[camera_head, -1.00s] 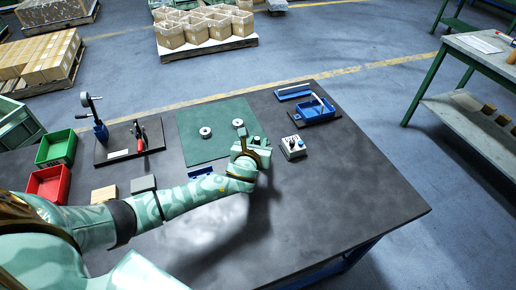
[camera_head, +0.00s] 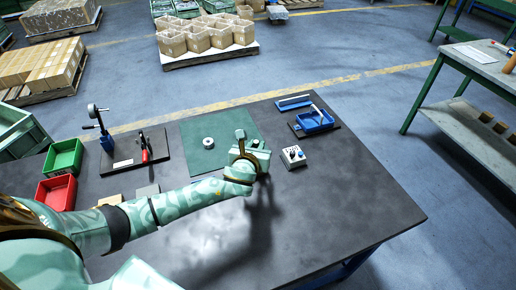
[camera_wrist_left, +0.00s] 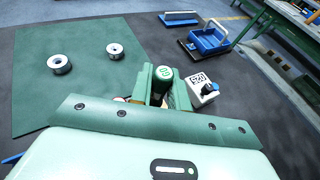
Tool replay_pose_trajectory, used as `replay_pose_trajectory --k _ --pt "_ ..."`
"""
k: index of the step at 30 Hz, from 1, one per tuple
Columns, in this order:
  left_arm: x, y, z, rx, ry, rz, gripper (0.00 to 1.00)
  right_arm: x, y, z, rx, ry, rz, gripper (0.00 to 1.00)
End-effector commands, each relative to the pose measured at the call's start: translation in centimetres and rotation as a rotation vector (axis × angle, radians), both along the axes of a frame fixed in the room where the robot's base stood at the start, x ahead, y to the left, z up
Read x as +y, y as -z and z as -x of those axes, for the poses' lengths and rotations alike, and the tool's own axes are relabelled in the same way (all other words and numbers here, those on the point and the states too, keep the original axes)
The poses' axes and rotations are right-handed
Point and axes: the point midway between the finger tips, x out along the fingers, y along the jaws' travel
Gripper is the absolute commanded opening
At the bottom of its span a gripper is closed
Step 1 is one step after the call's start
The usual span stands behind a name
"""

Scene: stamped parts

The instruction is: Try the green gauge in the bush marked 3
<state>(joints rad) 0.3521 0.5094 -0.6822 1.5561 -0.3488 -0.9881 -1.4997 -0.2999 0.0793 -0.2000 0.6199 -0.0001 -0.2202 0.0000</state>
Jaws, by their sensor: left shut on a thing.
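In the left wrist view the left gripper (camera_wrist_left: 160,90) is shut on the green gauge (camera_wrist_left: 162,78), a dark green cylinder with a pale marked end. Two silver ring-shaped bushes lie on the mat: a left bush (camera_wrist_left: 60,65) and a right bush (camera_wrist_left: 115,51), both apart from the gripper. The left bush (camera_head: 208,143) also shows in the head view. I cannot read a number on either. The gauge's lower end is hidden. My right gripper is not in view.
A green bin (camera_head: 63,157), a red bin (camera_head: 56,192) and a dark fixture board (camera_head: 128,162) are at left. The bench's right front is clear.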

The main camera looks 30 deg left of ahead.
Motion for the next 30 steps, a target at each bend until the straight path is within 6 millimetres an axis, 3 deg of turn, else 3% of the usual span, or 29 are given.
replay_pose_trajectory --k 1,6,15,21,30 --pt "0.2 -1.9 0.9 -0.004 0.001 -0.002 0.00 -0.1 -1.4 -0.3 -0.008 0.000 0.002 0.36" --pt "0.9 -5.5 4.2 -0.002 0.003 -0.002 0.00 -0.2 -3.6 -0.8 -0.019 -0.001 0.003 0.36" --pt "2.2 -7.8 10.5 0.000 0.001 -0.002 0.00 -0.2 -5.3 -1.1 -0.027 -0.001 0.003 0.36" --pt "2.5 -8.4 12.1 -0.002 0.000 -0.001 0.00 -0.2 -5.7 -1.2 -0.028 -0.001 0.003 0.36" --pt "2.6 -8.4 12.4 -0.002 0.000 -0.001 0.00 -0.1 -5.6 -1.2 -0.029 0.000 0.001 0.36"
